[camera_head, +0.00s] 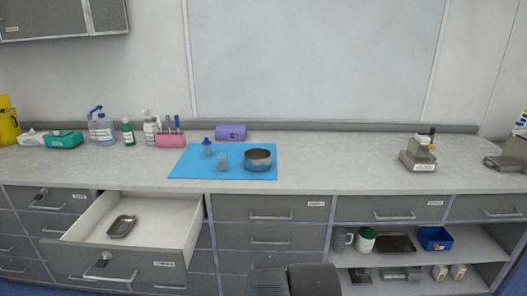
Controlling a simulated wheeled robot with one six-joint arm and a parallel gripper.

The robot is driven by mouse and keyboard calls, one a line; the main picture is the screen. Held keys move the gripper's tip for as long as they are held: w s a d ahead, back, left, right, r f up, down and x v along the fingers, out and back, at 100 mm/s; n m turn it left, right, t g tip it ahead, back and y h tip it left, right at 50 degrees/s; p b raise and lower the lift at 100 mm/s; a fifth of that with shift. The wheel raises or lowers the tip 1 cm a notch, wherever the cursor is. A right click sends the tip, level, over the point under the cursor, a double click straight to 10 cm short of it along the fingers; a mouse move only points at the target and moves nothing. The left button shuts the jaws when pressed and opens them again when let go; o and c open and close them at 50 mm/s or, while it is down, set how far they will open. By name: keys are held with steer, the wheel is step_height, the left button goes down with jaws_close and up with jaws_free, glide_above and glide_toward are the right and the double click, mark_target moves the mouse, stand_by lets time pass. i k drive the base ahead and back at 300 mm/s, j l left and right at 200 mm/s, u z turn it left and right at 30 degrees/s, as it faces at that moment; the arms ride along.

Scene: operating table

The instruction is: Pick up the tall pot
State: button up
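A round metal pot (258,161) with an open top and a dark inside stands upright on the right part of a blue mat (184,171) on the counter. It is the pot-like thing I see most clearly; whether it is the one called tall, I cannot tell. To its left on the mat stand a small clear cup (222,162) and a small blue-topped item (207,148). Nothing touches the metal pot. My gripper cannot be made out; only dark parts of my own body show at the bottom edge, well below the counter.
A drawer (178,217) at the left stands pulled out, with a metal tray (122,227) inside. Bottles and boxes line the counter's back left. A microscope-like device (418,156) stands at the right. Open shelves below hold a green-lidded jar (366,241) and a blue bin (435,239).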

mark_target(222, 162)
steer(key=i+u, duration=0.4)
steer(key=i+l+u, duration=0.15)
steer(key=i+u, duration=0.2)
steer(key=i, duration=0.2)
steer(key=i+l+u, duration=0.4)
steer(key=i+j, duration=0.05)
steer(key=j, duration=0.05)
